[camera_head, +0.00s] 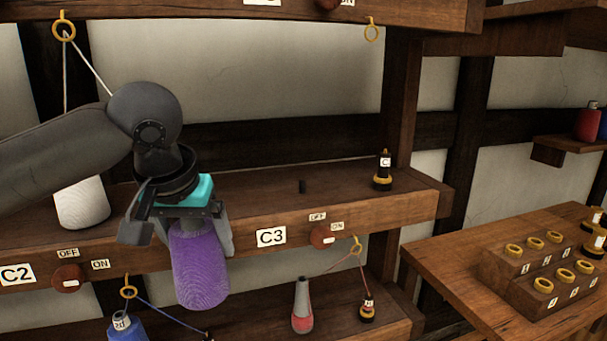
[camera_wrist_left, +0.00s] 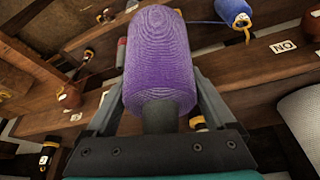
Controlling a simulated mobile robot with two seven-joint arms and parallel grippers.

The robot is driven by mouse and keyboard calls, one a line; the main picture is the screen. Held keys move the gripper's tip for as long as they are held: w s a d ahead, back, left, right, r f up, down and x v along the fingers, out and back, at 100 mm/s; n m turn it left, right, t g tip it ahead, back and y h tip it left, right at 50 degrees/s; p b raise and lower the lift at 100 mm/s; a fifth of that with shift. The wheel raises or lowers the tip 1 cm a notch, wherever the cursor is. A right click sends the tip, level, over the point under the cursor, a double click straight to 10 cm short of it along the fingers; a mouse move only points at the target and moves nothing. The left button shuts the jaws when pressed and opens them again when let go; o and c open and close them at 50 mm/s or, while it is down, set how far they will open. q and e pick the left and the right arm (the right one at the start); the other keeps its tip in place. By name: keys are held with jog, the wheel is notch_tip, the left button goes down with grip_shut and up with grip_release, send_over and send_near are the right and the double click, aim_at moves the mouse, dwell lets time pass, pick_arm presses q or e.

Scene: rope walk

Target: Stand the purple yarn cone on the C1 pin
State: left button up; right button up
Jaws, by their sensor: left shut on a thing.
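The purple yarn cone (camera_head: 200,268) hangs below my left gripper (camera_head: 192,232) in the head view, in front of the shelf edge between the C2 and C3 labels. My left gripper is shut on the cone near its narrow end. In the left wrist view the cone (camera_wrist_left: 160,60) stands out between the two fingers (camera_wrist_left: 165,105). No C1 label or C1 pin can be made out. My right gripper is not in view.
A white cone (camera_head: 83,203) stands on the shelf left of my gripper. A dark bobbin (camera_head: 383,172) stands at the shelf's right end. Below are a red-grey cone (camera_head: 302,308) and a blue one (camera_head: 127,326), with threads through rings. A table (camera_head: 450,262) with ring blocks is at right.

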pick_arm(q)
jog(key=s+f, duration=0.8)
jog(key=shift+s+f, duration=0.2)
jog(key=shift+s, duration=0.1)
